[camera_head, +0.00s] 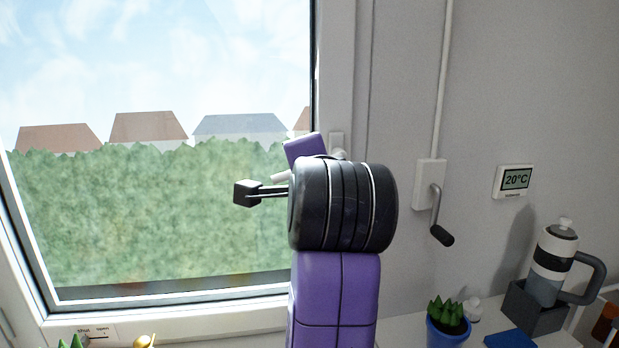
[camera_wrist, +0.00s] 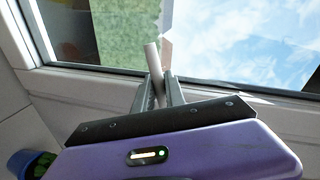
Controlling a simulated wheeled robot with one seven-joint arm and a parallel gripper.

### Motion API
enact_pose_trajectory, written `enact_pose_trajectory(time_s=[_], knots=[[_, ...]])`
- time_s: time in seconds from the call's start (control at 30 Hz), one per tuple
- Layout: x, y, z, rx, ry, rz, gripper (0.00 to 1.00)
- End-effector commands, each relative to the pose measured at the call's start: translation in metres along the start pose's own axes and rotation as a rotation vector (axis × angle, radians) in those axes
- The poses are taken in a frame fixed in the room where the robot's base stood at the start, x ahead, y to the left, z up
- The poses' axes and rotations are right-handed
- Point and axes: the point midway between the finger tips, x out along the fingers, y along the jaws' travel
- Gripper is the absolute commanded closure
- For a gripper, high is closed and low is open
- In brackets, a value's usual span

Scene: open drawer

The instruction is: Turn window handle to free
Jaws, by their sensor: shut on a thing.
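The white window handle (camera_head: 281,177) shows in the head view as a short light bar sticking out to the left, by the window's right frame. Its mount (camera_head: 338,146) on the frame is partly hidden behind my purple and black arm. In the wrist view the handle (camera_wrist: 152,57) is a pale rod between the two fingers. My gripper (camera_wrist: 160,84) is shut on it, and the rod's end sticks out beyond the fingertips. In the head view my wrist hides the fingertips. The window (camera_head: 160,200) looks closed in its white frame.
On the right wall are a crank (camera_head: 438,215) and a 20°C display (camera_head: 514,181). A potted plant (camera_head: 448,325) and a coffee press (camera_head: 554,262) stand at lower right. A small "shut/open" label (camera_head: 96,334) is below the window at lower left.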

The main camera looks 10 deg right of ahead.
Motion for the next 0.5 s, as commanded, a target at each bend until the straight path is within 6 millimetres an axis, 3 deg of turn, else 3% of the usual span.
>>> enact_pose_trajectory(time_s=[0.5], knots=[[-0.003, -0.017, -0.002, 0.268, -0.054, 0.0, 1.0]])
